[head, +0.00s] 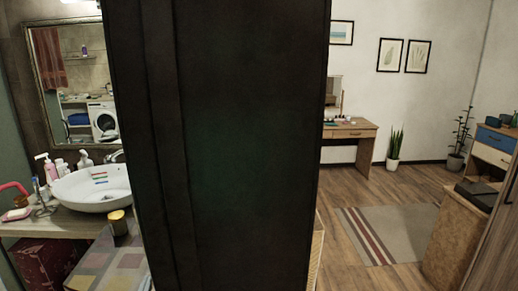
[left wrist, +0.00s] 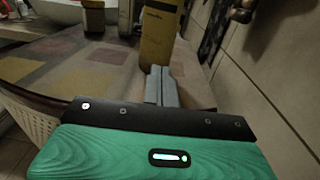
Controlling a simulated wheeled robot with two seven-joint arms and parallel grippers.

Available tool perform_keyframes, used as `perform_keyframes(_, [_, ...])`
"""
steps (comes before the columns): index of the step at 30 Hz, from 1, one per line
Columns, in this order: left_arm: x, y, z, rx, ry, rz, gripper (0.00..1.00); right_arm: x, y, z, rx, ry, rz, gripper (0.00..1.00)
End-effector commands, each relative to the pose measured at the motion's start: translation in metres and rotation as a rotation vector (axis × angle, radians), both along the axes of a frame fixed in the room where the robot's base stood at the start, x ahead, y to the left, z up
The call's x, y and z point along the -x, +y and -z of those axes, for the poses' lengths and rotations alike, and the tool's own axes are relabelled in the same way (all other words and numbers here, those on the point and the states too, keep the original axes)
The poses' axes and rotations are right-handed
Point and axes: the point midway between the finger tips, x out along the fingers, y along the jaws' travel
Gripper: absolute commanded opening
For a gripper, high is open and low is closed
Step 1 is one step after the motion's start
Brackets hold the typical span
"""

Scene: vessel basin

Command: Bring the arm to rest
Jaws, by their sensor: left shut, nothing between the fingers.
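My left gripper (left wrist: 161,72) shows in the left wrist view, with its two grey fingers shut together and nothing between them. The fingers point toward a tall yellow-gold container (left wrist: 157,38) on the patchwork-patterned top (left wrist: 70,68). I cannot tell whether the fingertips touch the container. I cannot make out the left gripper in the head view. My right gripper is in neither view.
A large dark panel (head: 235,140) blocks the middle of the head view. Left of it are a white basin (head: 90,188), bottles (head: 42,165) and a gold cup (head: 117,222). A wall (left wrist: 265,75) stands at right in the wrist view. Wooden floor (head: 345,270) lies right.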

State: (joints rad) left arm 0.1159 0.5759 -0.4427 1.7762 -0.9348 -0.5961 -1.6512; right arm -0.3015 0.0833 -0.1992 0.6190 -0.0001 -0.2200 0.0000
Motion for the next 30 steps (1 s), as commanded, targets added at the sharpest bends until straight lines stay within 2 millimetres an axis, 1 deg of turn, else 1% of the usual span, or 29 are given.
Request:
perform_keyframes(5, [0.016,-0.004,0.009,0.179,0.02,-0.044,0.0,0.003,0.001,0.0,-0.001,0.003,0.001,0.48])
perform_keyframes(10, [0.036,-0.007,0.019,0.399,0.042,-0.109,0.0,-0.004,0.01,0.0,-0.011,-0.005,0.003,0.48])
perform_keyframes(13, [0.052,-0.01,0.028,0.561,0.059,-0.163,0.0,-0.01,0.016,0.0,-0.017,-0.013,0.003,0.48])
perform_keyframes(17, [0.079,-0.014,0.042,0.814,0.087,-0.258,0.0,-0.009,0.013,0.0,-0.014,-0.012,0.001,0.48])
perform_keyframes(20, [0.109,-0.019,0.056,1.06,0.111,-0.37,0.0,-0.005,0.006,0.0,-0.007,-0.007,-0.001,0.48])
perform_keyframes(23, [0.152,-0.028,0.074,1.375,0.138,-0.544,0.0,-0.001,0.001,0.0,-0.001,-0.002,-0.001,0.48])
perform_keyframes(24, [0.172,-0.032,0.08,1.506,0.146,-0.63,0.0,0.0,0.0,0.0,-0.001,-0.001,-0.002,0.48])
perform_keyframes(26, [0.201,-0.039,0.088,1.686,0.152,-0.764,0.0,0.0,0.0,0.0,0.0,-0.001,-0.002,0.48])
perform_keyframes(27, [0.219,-0.043,0.093,1.791,0.152,-0.852,0.0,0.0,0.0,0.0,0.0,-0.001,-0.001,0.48])
perform_keyframes(30, [0.257,-0.054,0.098,1.987,0.144,-1.047,0.0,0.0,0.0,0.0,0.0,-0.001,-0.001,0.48])
